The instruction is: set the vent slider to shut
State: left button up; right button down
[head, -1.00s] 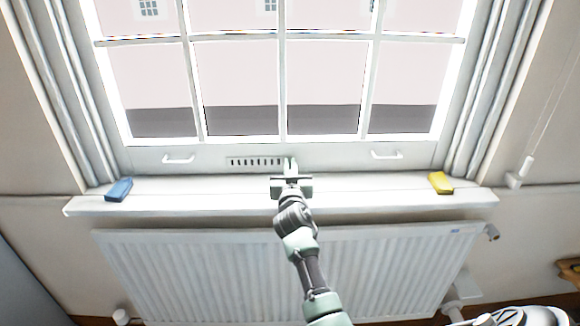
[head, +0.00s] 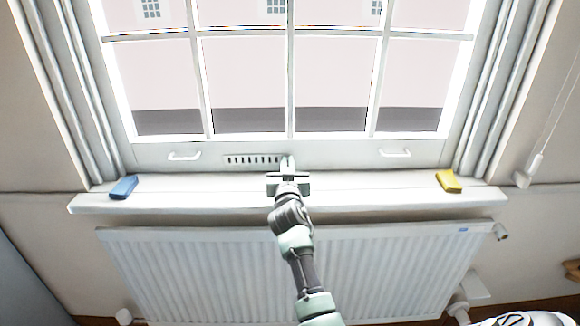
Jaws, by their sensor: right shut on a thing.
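The vent slider is a pale strip with a row of dark slots (head: 252,160) on the bottom rail of the window frame, a little left of centre. My right gripper (head: 287,166) is at the right end of this slotted strip, just above the sill. It is shut on the slider's grip, which is mostly hidden behind the fingers. Dark slots still show to the left of the gripper. My left gripper is not in view.
A white sill (head: 390,196) runs under the window, with a blue block (head: 124,187) at left and a yellow block (head: 448,181) at right. White handles (head: 185,156) (head: 395,153) flank the vent. A radiator (head: 200,270) stands below the sill.

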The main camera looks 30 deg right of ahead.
jog(key=c, duration=1.9)
grip_release()
jog(key=shift+a, duration=0.1)
jog(key=o, duration=0.3)
jog(key=shift+w, duration=0.1)
jog(key=shift+o, duration=0.2)
jog(key=shift+a, duration=0.15)
jog(key=shift+v, duration=3.95)
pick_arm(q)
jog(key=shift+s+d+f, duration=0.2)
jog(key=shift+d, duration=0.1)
pick_arm(e)
jog(key=shift+w, duration=0.1)
